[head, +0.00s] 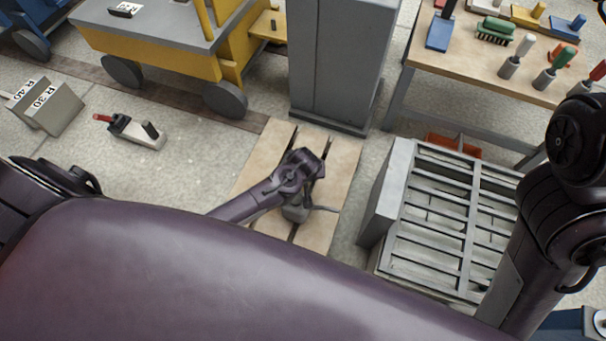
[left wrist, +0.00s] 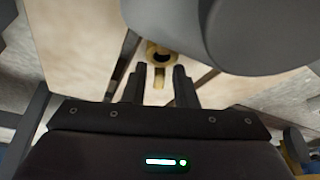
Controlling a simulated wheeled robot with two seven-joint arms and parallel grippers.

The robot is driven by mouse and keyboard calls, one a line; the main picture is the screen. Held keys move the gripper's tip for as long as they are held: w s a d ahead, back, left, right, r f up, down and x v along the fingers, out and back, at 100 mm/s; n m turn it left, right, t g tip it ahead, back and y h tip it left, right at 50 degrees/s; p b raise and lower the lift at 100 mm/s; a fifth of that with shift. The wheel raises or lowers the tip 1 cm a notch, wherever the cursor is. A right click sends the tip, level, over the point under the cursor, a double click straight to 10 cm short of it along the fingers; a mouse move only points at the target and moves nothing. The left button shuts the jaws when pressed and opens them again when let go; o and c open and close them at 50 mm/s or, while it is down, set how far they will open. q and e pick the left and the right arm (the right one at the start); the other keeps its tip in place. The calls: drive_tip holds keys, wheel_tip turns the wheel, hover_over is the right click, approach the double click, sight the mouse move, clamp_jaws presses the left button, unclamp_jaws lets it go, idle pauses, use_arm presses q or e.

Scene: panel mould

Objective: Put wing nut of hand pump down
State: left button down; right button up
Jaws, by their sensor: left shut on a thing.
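In the left wrist view my left gripper (left wrist: 157,78) is shut on a small brass-yellow piece, which I take for the wing nut (left wrist: 159,80). A brass ring with a dark hole shows just beyond the fingertips; I cannot tell whether it is part of the same piece. In the head view my left arm reaches down over the pale wooden board (head: 340,165), and its fingertips are hidden. A grey body (head: 296,213) with a thin lever sits below my wrist; I cannot tell if it is the hand pump. My right gripper is out of view.
A large grey rounded body (left wrist: 250,35) is close on the right in the left wrist view. A grey cabinet (head: 340,60) stands behind the board, and a slatted metal frame (head: 440,215) is to its right. A red-handled tool (head: 138,131) lies on the floor at left.

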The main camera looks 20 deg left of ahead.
use_arm(q)
drive_tip(key=shift+f, duration=0.1)
drive_tip(key=c, duration=1.2)
unclamp_jaws()
drive_tip(key=shift+o, duration=0.2)
